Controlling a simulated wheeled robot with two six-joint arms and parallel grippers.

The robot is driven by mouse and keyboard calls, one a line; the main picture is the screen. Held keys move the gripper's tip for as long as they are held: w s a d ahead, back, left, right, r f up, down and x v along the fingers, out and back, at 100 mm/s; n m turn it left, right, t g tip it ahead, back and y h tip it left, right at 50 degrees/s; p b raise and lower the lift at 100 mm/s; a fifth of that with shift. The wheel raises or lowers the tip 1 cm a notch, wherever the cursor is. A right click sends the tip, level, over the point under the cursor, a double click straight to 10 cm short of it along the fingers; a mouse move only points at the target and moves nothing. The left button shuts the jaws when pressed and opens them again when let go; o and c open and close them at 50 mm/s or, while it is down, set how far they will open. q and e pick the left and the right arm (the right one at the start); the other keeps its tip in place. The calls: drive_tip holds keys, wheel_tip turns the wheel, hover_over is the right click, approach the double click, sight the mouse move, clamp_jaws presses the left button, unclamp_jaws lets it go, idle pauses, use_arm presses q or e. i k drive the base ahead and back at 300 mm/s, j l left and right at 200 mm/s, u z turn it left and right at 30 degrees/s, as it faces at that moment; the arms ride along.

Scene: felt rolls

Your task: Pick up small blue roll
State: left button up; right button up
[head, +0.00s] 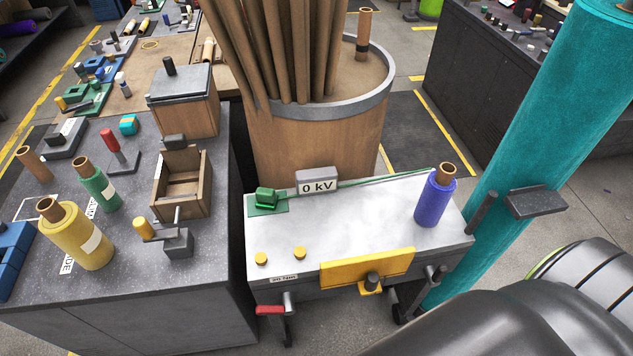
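A small blue-violet roll (435,201) with a brown cardboard core stands upright at the right end of a white-topped bench (345,225). A thin green strip or line runs from a green device at the bench's left towards the roll's top. No gripper shows in the head view. A dark grey rounded part of my own body fills the lower right corner and seems apart from the roll.
A large teal roll (550,120) leans right of the bench. A barrel (318,135) of brown tubes stands behind. Left, a grey worktop (130,262) holds a yellow roll (75,238), a green roll (98,188) and a wooden box (182,190). The white bench's middle is mostly clear.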

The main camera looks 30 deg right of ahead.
sight(440, 186)
drive_tip(key=z, duration=1.7)
drive_tip(key=l+u, duration=0.15)
